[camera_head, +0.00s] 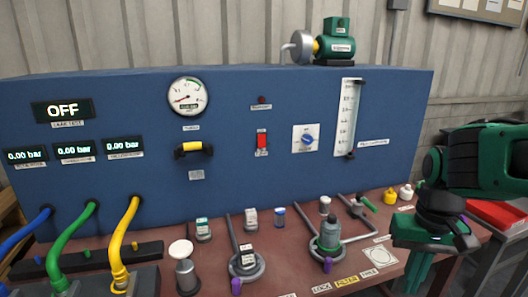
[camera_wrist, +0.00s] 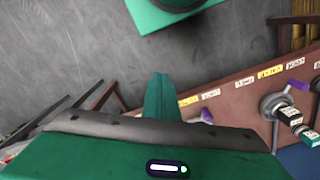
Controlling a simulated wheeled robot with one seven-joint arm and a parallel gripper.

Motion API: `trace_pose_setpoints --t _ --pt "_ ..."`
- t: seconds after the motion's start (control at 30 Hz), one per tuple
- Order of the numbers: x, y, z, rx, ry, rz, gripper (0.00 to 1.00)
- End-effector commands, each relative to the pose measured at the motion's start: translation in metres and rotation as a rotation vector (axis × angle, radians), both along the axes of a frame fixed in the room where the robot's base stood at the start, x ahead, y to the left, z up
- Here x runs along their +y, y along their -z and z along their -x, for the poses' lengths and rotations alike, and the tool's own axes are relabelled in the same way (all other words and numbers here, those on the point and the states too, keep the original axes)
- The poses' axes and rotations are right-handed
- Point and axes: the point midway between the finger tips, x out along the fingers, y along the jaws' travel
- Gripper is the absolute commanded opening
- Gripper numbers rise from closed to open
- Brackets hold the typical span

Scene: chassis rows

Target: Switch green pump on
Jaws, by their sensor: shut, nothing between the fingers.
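The green pump (camera_head: 335,42) with a grey round end sits on top of the blue panel (camera_head: 250,180). A red rocker switch (camera_head: 262,141) is set in the panel's middle, with a small label below it. A small red lamp (camera_head: 262,102) is above the switch. A blue rotary knob (camera_head: 308,140) on a white plate is to the right. My gripper (camera_head: 413,282) is at the lower right, well apart from the panel, pointing down past the bench edge. Its fingers (camera_wrist: 160,92) are shut and empty in the wrist view. The switch is not seen in the wrist view.
The brownish-red bench (camera_head: 290,268) carries valves, pipes and caps in front of the panel. A green valve (camera_head: 328,238) stands upright there. Blue, green and yellow hoses (camera_head: 122,240) rise at the left. A red tray (camera_head: 497,213) is at the right. Grey floor (camera_wrist: 230,60) is open below the gripper.

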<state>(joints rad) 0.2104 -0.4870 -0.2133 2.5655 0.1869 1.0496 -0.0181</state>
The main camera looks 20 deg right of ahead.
Motion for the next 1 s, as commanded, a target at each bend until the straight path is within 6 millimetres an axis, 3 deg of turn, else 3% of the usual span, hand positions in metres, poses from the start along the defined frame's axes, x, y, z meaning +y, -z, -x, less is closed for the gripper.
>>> trace_pose_setpoints --t 0.07,0.17,0.37,0.5,0.67,0.8,1.0 --pt "-0.003 -0.002 -0.003 -0.033 -0.028 0.022 0.0" --pt "-0.019 0.002 -0.029 -0.085 -0.126 0.083 0.0" --pt "-0.029 0.0 -0.122 -0.269 -0.492 0.317 0.0" --pt "-0.02 -0.014 -0.192 -0.4 -0.779 0.52 0.0" --pt "0.015 -0.043 -0.264 -0.542 -1.103 0.778 0.0" --pt "0.062 -0.074 -0.313 -0.659 -1.359 1.021 0.0" --pt "0.13 -0.112 -0.346 -0.788 -1.599 1.317 0.0"
